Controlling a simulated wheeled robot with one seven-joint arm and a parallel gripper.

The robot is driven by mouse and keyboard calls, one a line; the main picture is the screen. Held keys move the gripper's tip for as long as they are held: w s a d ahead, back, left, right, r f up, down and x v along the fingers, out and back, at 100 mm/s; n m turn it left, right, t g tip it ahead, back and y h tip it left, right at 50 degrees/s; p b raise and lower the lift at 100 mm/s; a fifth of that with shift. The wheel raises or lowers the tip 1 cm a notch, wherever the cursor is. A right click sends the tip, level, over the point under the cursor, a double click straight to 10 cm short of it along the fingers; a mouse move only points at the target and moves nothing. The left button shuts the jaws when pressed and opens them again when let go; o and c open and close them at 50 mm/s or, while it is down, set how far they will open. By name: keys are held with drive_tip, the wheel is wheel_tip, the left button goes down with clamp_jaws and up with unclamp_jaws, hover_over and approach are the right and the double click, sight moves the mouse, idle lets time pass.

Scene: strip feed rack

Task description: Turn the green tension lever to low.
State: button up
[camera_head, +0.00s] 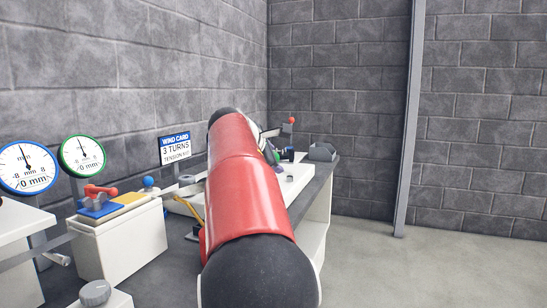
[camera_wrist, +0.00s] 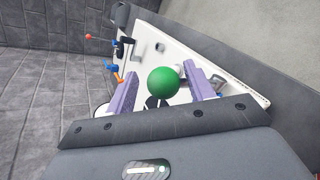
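The green ball knob (camera_wrist: 164,80), apparently the end of the green tension lever, shows in the wrist view on a dark stem above a white panel (camera_wrist: 150,32). My gripper (camera_wrist: 160,76) is open, with one purple finger on each side of the knob. Gaps show between the knob and both fingers, so it is not gripped. The lever's base and any low mark are hidden or too small to read. In the head view, my red arm hides most of the gripper; only a small green and purple bit shows beyond it.
A wind card sign (camera_head: 175,148) reads 3 turns; its tension line is unclear. A green-rimmed dial (camera_head: 83,156) and blue-rimmed dial (camera_head: 27,167) stand left. A red lever (camera_head: 100,191) sits on a white block. A red ball (camera_wrist: 89,37) and blue lever (camera_wrist: 112,67) are near the panel.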

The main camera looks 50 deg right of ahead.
drive_tip(key=shift+f, duration=0.1)
drive_tip(key=v, duration=0.8)
drive_tip(key=shift+c, duration=0.4)
